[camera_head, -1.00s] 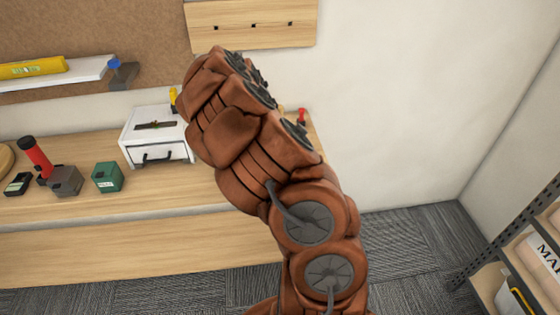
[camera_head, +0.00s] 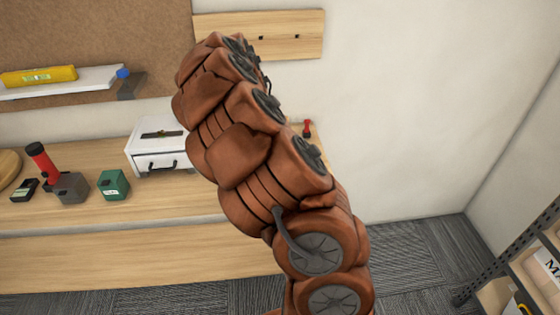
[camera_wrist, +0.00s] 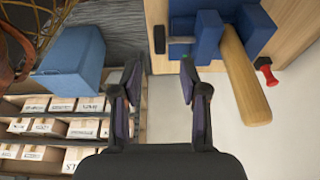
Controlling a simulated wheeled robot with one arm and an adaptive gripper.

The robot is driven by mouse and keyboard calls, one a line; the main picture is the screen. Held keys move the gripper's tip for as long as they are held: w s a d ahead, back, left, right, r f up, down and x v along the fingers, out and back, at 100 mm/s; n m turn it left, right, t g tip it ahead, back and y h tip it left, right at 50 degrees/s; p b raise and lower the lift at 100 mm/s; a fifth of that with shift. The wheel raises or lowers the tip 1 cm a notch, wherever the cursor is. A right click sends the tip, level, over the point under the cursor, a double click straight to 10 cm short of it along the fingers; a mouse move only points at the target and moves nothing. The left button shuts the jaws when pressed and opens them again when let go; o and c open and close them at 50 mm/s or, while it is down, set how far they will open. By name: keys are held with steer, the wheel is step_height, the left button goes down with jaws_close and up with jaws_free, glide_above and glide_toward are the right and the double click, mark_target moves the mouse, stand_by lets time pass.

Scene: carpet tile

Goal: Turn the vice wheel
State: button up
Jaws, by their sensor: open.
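In the wrist view a blue vice (camera_wrist: 208,36) sits on the wooden bench at the upper right. A short grey shaft leads from its left side to a narrow dark piece (camera_wrist: 159,39), which looks like the vice wheel seen edge-on. A pale wooden rod (camera_wrist: 246,85) lies at the vice's right part; I cannot tell whether it is clamped. My gripper (camera_wrist: 158,78) is open and empty, its fingers spread apart, with the dark piece just beyond the gap between the tips. In the head view my arm hides the vice and my gripper.
A small red-topped item (camera_wrist: 266,70) lies at the bench edge and also shows in the head view (camera_head: 307,128). A white drawer box (camera_head: 158,147), a green box (camera_head: 113,184) and a red-handled tool (camera_head: 40,160) stand on the bench. A shelf with boxes (camera_wrist: 84,129) is at left.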

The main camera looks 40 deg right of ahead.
steer(key=shift+v, duration=1.15)
